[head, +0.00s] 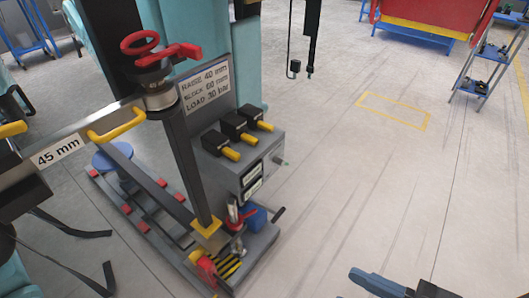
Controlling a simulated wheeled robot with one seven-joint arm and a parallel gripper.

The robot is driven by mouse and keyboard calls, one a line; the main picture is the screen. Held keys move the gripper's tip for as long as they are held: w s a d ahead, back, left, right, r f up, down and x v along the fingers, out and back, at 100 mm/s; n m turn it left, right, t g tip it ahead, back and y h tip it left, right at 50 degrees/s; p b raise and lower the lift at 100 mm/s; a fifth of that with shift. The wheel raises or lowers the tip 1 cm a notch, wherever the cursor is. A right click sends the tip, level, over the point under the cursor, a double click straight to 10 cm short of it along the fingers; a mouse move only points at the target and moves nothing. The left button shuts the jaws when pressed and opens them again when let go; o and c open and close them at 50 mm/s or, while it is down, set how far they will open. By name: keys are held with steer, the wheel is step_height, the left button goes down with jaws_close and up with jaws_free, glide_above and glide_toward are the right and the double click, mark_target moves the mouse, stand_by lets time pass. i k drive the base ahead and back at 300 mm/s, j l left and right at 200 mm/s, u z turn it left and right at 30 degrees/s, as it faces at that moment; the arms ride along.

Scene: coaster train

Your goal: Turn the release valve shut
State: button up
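A grey jack unit (262,160) stands on a low base at left centre, with black-and-yellow levers on top. Low on its base is a small red handle (240,214) beside a blue block (257,217). Another red part (207,268) sits at the front by yellow-black stripes. I cannot tell for certain which red part is the release valve, or how far it is turned. What looks like my gripper (408,290), blue and dark, shows at the bottom edge, right of centre. It is cut off, apart from the unit, and touches nothing visible.
A yellow-handled bar marked 45 mm (60,147) reaches in from the left.

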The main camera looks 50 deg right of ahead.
mark_target(278, 160)
steer(key=i+l, duration=0.1)
steer(key=l, duration=1.85)
